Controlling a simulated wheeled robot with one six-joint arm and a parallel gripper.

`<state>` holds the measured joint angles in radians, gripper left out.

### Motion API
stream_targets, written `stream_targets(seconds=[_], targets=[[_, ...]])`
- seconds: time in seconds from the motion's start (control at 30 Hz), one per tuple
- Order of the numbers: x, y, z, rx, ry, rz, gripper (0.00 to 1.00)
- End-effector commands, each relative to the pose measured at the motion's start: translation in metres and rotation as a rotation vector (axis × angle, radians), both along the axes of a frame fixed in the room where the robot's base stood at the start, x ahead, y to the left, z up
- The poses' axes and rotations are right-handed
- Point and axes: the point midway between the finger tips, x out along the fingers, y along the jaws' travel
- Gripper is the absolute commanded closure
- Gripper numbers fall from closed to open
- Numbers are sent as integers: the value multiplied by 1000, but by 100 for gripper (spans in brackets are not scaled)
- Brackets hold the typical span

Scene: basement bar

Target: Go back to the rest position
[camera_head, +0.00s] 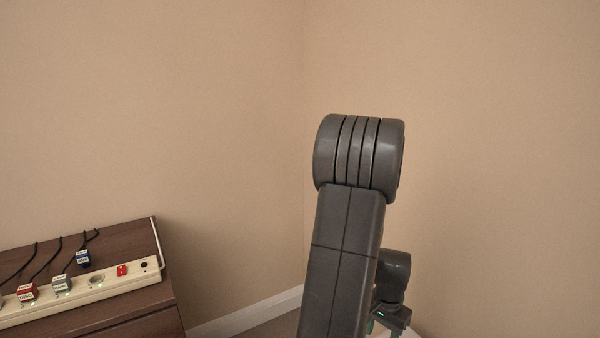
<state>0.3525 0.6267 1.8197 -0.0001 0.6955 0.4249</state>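My dark grey arm rises through the lower middle of the head view, with its rounded elbow at the top. A lower part of my arm shows to the right, partly behind the upper link. Below that, what looks like the top of my gripper (388,318) shows a small green light at the bottom edge. Its fingers are hidden or too small to read, so I cannot see whether it is open or holds anything.
A dark brown cabinet (130,235) stands at lower left. On it lies a cream power strip (115,285) with a red switch, a red plug (27,293) and a grey plug (62,284). Beige walls meet behind my arm.

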Motion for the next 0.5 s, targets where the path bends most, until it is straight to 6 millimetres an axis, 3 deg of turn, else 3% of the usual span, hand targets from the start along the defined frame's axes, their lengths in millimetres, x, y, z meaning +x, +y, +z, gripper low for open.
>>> stream_targets(seconds=[0.2,0.5], targets=[[-1,0,-48,1,4,0,51],[0,0,-41,0,0,251,51]])
